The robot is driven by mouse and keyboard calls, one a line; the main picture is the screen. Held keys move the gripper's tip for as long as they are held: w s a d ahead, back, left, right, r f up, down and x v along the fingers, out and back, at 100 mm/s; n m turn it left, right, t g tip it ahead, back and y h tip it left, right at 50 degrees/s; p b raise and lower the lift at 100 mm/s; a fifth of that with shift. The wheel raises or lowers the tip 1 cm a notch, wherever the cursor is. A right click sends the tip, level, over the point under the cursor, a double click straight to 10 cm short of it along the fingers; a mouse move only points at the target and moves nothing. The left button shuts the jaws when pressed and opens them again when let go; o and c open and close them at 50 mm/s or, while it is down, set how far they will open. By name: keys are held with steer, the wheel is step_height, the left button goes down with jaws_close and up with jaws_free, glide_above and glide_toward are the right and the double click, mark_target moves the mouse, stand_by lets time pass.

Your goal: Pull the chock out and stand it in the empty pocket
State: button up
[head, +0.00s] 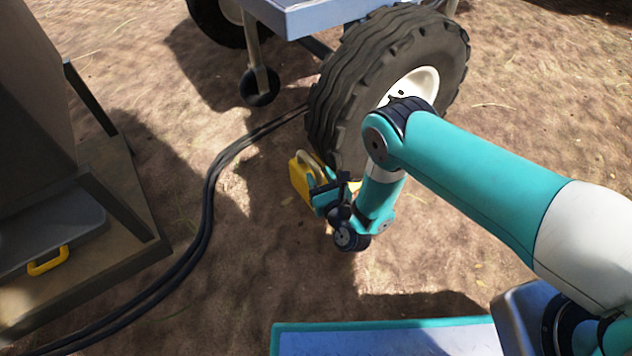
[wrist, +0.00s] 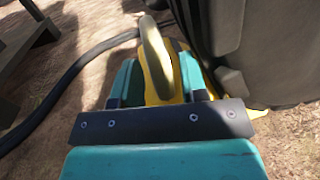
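The chock (head: 301,178) is a yellow block with a pale looped handle, on the dirt at the foot of the big black tyre (head: 338,95). It also shows in the wrist view (wrist: 183,76), beside the dark tyre, with its handle (wrist: 155,50) rising toward the camera. My gripper (head: 318,183) is at the chock. In the wrist view its two teal fingers (wrist: 160,80) stand on either side of the handle, with yellow showing between them. They look apart rather than closed on it. The fingertips' far ends are hard to make out. I cannot identify an empty pocket.
Black hoses (head: 208,190) run over the dirt left of the chock. Open dirt lies between the hoses and my arm.

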jaws_close()
steer(key=shift+s+a, duration=0.1)
stand_by(1.2)
